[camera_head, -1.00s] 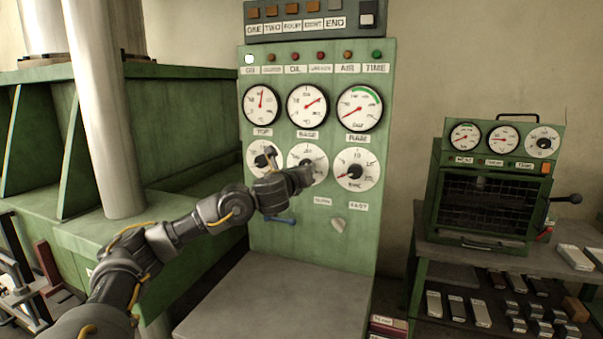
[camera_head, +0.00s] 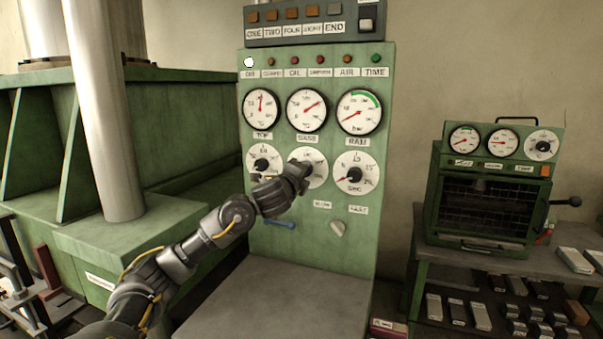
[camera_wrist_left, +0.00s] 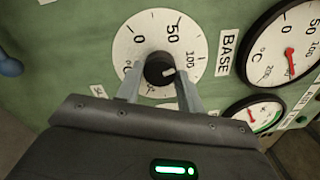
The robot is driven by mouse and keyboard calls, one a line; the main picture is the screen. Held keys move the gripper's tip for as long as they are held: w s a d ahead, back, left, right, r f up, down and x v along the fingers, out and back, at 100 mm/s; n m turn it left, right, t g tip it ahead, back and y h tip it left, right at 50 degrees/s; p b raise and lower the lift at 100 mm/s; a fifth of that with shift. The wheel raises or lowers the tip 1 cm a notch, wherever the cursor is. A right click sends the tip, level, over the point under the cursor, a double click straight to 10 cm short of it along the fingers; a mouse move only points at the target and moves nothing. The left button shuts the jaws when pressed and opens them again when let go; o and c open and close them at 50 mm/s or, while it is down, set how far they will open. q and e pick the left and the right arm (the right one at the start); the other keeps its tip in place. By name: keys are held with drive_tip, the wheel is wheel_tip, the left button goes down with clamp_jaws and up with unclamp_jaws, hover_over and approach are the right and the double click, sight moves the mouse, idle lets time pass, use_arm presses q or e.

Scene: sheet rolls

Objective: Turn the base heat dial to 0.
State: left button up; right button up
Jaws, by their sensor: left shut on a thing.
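The base heat dial (camera_head: 317,170) is the middle white dial in the lower row of the green panel, partly hidden by my left gripper in the head view. In the left wrist view, the dial face (camera_wrist_left: 140,72) has a black knob (camera_wrist_left: 160,69) between the two fingertips. My left gripper (camera_wrist_left: 161,88) is shut on this knob. The knob's white mark points toward the right of that picture, on the 100 side and away from the 0. The BASE label (camera_wrist_left: 228,52) is beside it. My left gripper (camera_head: 299,172) also shows in the head view. My right gripper is not in view.
The top dial (camera_head: 263,165) and the ram dial (camera_head: 355,174) flank the base dial closely. A blue lever (camera_head: 280,223) and a pale knob (camera_head: 338,228) sit below. A grey ledge (camera_head: 270,305) juts out under the panel. A small green oven (camera_head: 490,190) stands at right.

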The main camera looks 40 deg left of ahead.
use_arm(q)
drive_tip(key=shift+n+p, duration=5.8)
drive_tip(key=shift+n, duration=4.4)
drive_tip(key=o, duration=1)
drive_tip(key=shift+s, duration=0.1)
drive_tip(key=b+v, duration=0.2)
drive_tip(key=v, duration=0.8)
drive_tip(key=shift+s+d, duration=0.15)
drive_tip(key=shift+s, duration=0.15)
